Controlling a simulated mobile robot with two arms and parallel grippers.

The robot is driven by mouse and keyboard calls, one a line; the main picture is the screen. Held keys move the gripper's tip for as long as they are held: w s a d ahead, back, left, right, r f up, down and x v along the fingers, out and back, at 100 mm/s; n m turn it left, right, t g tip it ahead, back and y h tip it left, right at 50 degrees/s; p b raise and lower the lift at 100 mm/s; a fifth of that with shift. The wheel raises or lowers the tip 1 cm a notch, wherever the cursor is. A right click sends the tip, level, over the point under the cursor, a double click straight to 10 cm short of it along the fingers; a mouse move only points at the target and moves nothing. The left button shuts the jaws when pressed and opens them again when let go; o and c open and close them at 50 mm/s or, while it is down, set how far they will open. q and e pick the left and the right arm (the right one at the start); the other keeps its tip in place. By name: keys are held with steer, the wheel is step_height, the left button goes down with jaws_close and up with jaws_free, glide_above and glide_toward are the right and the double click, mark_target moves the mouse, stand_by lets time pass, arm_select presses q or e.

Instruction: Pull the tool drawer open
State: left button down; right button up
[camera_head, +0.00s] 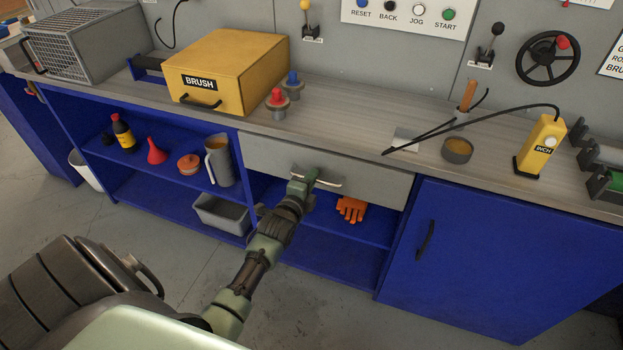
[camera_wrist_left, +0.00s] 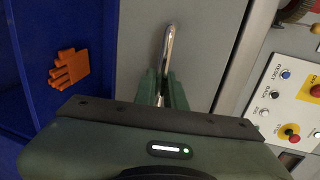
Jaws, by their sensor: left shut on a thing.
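The tool drawer (camera_head: 375,182) is a grey front panel under the worktop, with a silver bar handle (camera_head: 329,184). Its front looks about level with the bench front, so it appears closed. My left gripper (camera_head: 304,176) is at the handle. In the left wrist view the green fingers of my left gripper (camera_wrist_left: 164,92) are shut around the lower part of the silver handle (camera_wrist_left: 168,48). The drawer front (camera_wrist_left: 200,45) fills the middle of that view. My right gripper is in neither view.
Orange gloves (camera_head: 351,208) lie on the blue shelf below the drawer. A blue cabinet door (camera_head: 490,260) is to the right. Above, the worktop (camera_head: 335,112) carries a yellow brush box (camera_head: 235,75), a small round tin (camera_head: 457,150) and a yellow pendant (camera_head: 540,147). The floor in front is clear.

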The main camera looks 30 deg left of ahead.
arm_select(q)
steer(key=shift+s, duration=0.15)
steer(key=f+p+v, duration=0.2)
steer(key=p+v, duration=0.2)
steer(key=v, duration=0.5)
steer(key=f+p+v, duration=0.2)
steer(key=p+v, duration=0.2)
steer(key=v, duration=0.6)
steer(key=shift+s, duration=0.6)
steer(key=shift+d, duration=0.1)
steer(key=c, duration=1.8)
jaws_free()
